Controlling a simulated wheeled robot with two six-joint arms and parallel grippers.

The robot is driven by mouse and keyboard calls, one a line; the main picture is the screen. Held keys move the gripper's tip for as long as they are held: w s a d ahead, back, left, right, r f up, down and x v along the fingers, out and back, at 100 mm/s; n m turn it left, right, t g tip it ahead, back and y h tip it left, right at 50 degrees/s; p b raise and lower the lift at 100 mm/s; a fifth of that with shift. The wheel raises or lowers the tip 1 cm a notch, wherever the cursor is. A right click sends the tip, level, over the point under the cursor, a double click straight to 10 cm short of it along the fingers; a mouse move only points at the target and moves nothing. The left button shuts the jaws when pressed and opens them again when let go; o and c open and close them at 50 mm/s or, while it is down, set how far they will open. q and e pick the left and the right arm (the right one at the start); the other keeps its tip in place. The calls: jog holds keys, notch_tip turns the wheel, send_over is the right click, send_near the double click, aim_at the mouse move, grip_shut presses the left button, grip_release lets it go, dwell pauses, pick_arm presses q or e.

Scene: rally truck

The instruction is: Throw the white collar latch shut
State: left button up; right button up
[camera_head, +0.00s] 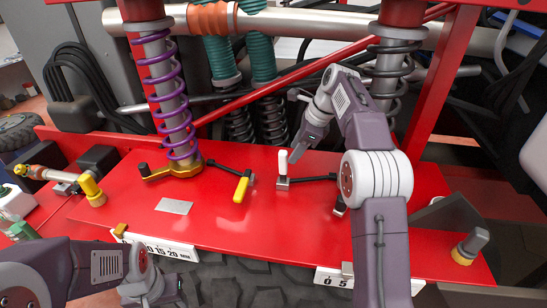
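The white collar latch has an upright white handle (283,161) on a small metal base on the red deck. A dark bar runs right from its base. My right gripper (299,149) is just right of and above the white handle, pointing down and left towards it. A small gap seems to show between them; whether they touch is hard to tell. The spacing of its fingers cannot be made out. My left gripper (160,298) is low at the bottom left, partly cut off by the picture's edge, far from the latch.
A yellow-handled latch (241,189) lies on the deck to the left. A purple coil spring (165,90) stands in a gold collar (172,170). A black spring (392,70) and a red strut (440,90) stand behind my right arm. White scales (165,249) line the front edge.

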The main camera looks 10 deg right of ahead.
aim_at(286, 154)
jog(key=a, duration=0.1)
jog(key=s+a, duration=0.1)
jog(key=a, duration=0.1)
jog(key=shift+s+a+f, duration=0.15)
jog(key=shift+f, duration=0.25)
jog(key=w+f, duration=0.1)
jog(key=f, duration=0.1)
jog(key=w+f, duration=0.1)
jog(key=f, duration=0.1)
jog(key=w+a+f+p, duration=0.1)
jog(key=shift+w+f, duration=0.1)
jog(key=shift+f, duration=0.3)
jog(key=shift+d+f, duration=0.25)
jog(key=shift+s, duration=0.25)
jog(key=shift+s+a+r, duration=0.1)
jog(key=shift+s+a, duration=0.05)
jog(key=shift+a, duration=0.2)
jog(key=shift+c, duration=0.3)
jog(key=shift+a, duration=0.2)
jog(key=c, duration=0.5)
jog(key=shift+w, duration=0.2)
grip_shut()
pick_arm(q)
jog(key=shift+s+a+r, duration=0.45)
jog(key=shift+s+r, duration=0.1)
jog(key=shift+r, duration=0.05)
pick_arm(e)
jog(key=shift+d, duration=0.15)
